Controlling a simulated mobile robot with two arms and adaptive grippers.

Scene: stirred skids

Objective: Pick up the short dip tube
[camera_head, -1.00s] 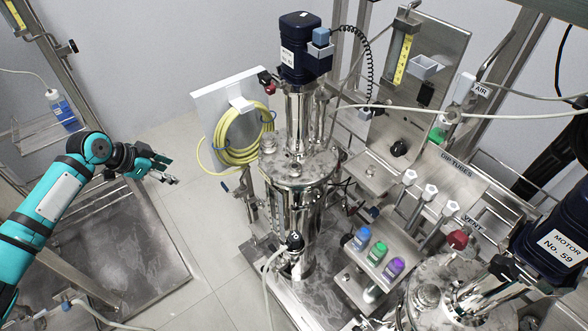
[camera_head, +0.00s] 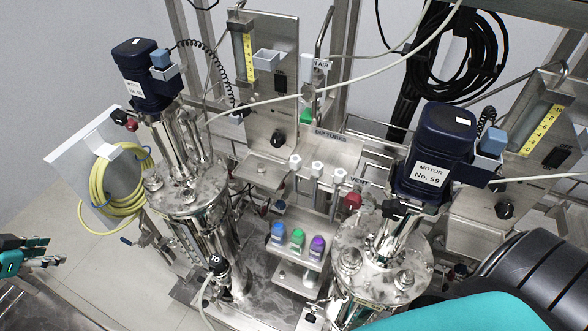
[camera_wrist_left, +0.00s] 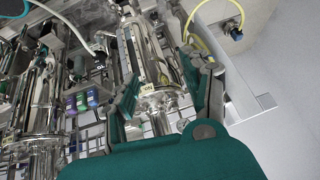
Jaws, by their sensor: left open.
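Three dip tubes with white caps (camera_head: 317,168) stand in a row in the steel rack under the "DIP TUBES" label (camera_head: 330,135). Their lower ends are partly hidden, so I cannot tell which is the short one. My left gripper (camera_head: 52,251) is open and empty at the left edge of the head view, far left of the rack. In the left wrist view its fingers (camera_wrist_left: 163,68) are spread in front of a steel vessel, apparently with nothing between them. My right gripper is not in view.
A steel vessel (camera_head: 183,190) with a dark motor and a yellow hose coil (camera_head: 115,190) stand between my left gripper and the rack. The vessel with motor No. 59 (camera_head: 435,160) stands right of the rack. Blue, green and purple capped bottles (camera_head: 297,240) sit below the tubes.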

